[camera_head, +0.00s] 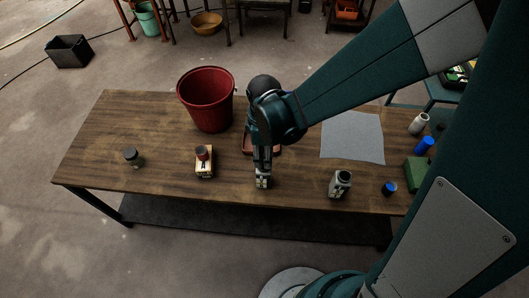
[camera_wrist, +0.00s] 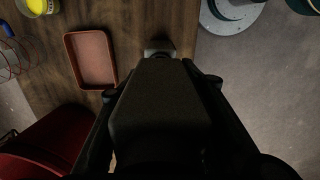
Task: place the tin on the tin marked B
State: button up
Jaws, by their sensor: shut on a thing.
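My gripper (camera_head: 263,176) points down over the front part of the table. It is shut on a small pale grey tin (camera_head: 263,183) with dark marks, mostly covered by the fingers. I cannot tell whether this tin touches the table. A grey tin (camera_head: 341,184) with pale marks and a dark top stands apart to the right, near the front edge. I cannot read a letter on either. In the wrist view my gripper's dark body fills the middle and hides most of what it holds.
A reddish tray (camera_wrist: 92,58) lies close behind my gripper. A red bucket (camera_head: 206,100) stands behind left. A blue-topped item (camera_head: 389,188) and grey sheet (camera_head: 352,137) are right.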

jog(key=shift+f, duration=1.9)
jog(key=shift+f+b, duration=0.2)
jog(key=shift+b, duration=0.1)
jog(key=o, duration=0.9)
jog(key=shift+r, duration=0.2)
jog(key=shift+r+p, duration=0.6)
jog(key=shift+r, duration=5.4)
jog(key=shift+d+r, duration=0.1)
